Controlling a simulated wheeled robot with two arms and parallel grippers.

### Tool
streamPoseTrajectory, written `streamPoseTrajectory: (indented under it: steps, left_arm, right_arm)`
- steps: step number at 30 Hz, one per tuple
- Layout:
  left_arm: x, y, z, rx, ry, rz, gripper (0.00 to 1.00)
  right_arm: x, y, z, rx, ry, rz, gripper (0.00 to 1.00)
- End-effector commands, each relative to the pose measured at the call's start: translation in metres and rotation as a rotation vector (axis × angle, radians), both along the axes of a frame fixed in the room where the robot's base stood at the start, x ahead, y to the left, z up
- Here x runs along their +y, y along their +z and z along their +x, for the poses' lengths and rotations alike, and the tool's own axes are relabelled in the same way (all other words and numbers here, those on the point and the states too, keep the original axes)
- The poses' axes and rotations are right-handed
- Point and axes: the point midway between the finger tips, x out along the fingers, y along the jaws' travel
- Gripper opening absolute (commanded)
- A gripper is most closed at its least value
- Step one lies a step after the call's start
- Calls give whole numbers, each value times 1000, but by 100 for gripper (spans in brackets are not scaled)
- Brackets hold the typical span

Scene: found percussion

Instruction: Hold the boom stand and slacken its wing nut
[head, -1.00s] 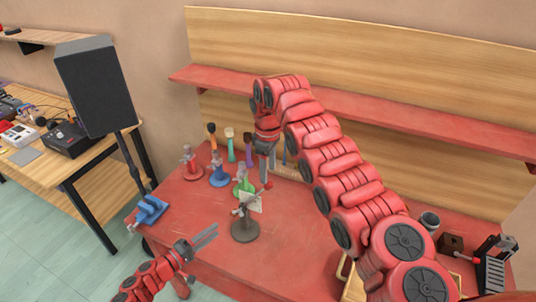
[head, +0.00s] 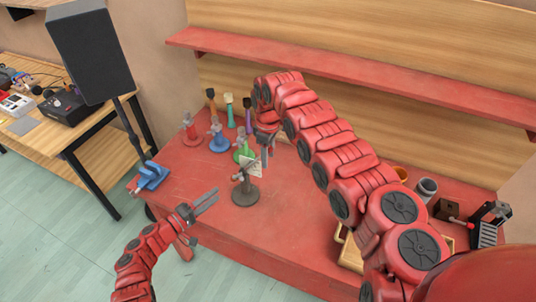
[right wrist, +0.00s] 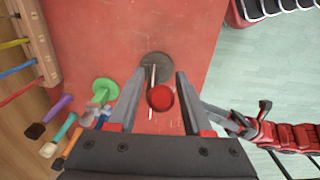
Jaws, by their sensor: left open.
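The boom stand, which I take to be the dark grey one (head: 245,195), stands upright near the bench's front edge, with a clamp-like top and a pale card behind it. In the right wrist view its round base (right wrist: 155,66) lies below a round red knob (right wrist: 160,97). My right gripper (right wrist: 158,100) is open above the stand, its fingers on either side of the knob with gaps. It also shows in the head view (head: 267,152). My left gripper (head: 213,199) is open, left of the stand and apart from it. I cannot make out the wing nut.
Red (head: 190,135), blue (head: 218,142) and green (head: 242,153) stands are close behind on the red bench (head: 285,225). Colourful handled tools stand behind them. A black speaker (head: 90,55) is at the left. A grey cup (head: 426,188) and wooden tray lie right.

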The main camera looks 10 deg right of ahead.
Motion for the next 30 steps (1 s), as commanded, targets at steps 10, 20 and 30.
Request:
streamPoseTrajectory:
  steps: [10, 20, 30]
  left_arm:
    - [0, 0, 0, 0, 0, 0, 50]
    - [0, 0, 0, 0, 0, 0, 50]
    - [0, 0, 0, 0, 0, 0, 50]
  right_arm:
    - [0, 0, 0, 0, 0, 0, 0]
    - [0, 0, 0, -1, 0, 1, 0]
    - [0, 0, 0, -1, 0, 1, 0]
